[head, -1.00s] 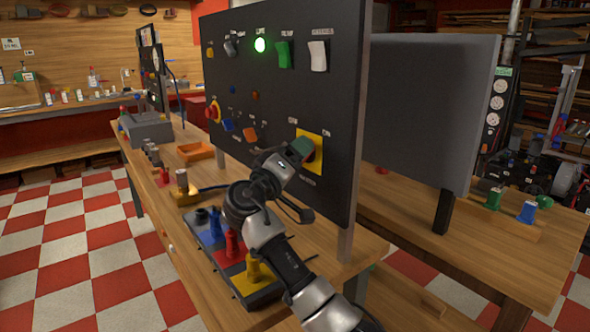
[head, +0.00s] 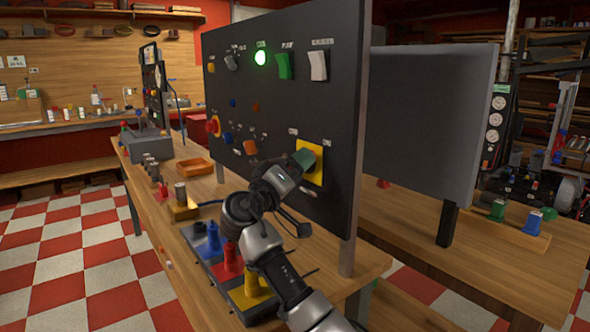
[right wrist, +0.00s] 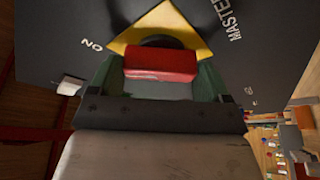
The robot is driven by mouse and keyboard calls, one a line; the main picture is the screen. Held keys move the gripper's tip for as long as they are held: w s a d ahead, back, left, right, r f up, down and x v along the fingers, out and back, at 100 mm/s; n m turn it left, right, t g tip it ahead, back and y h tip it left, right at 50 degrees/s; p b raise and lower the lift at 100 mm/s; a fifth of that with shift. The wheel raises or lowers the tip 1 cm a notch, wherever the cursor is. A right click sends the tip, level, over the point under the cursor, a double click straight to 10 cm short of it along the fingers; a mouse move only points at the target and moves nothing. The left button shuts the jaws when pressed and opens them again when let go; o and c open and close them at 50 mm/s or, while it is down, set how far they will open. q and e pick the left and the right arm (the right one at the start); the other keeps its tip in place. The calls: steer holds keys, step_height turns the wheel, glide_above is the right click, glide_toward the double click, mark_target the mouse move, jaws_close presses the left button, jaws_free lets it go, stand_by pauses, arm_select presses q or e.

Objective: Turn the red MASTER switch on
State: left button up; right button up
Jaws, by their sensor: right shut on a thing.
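The red MASTER switch handle (right wrist: 160,65) sits in front of a yellow plate (right wrist: 165,22) in the right wrist view, with the MASTER lettering beside it. My right gripper (right wrist: 160,78) has its green fingers on both sides of the red handle and is shut on it. The handle lies at a slant to the plate's edges. In the head view the right gripper (head: 303,160) reaches the yellow plate (head: 316,177) at the lower right of the black panel (head: 330,100) and hides the handle. My left gripper is out of view.
A tray with blue, red and yellow pegs (head: 228,262) stands on the bench below my arm. A grey panel (head: 425,140) stands to the right.

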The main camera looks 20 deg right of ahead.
steer(key=o, duration=0.8)
steer(key=shift+o, duration=0.2)
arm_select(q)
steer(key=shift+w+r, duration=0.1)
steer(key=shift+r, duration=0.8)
arm_select(e)
steer(key=v, duration=1)
steer(key=shift+s+a+f, duration=0.15)
steer(key=shift+s+a, duration=0.1)
steer(key=shift+a, duration=0.05)
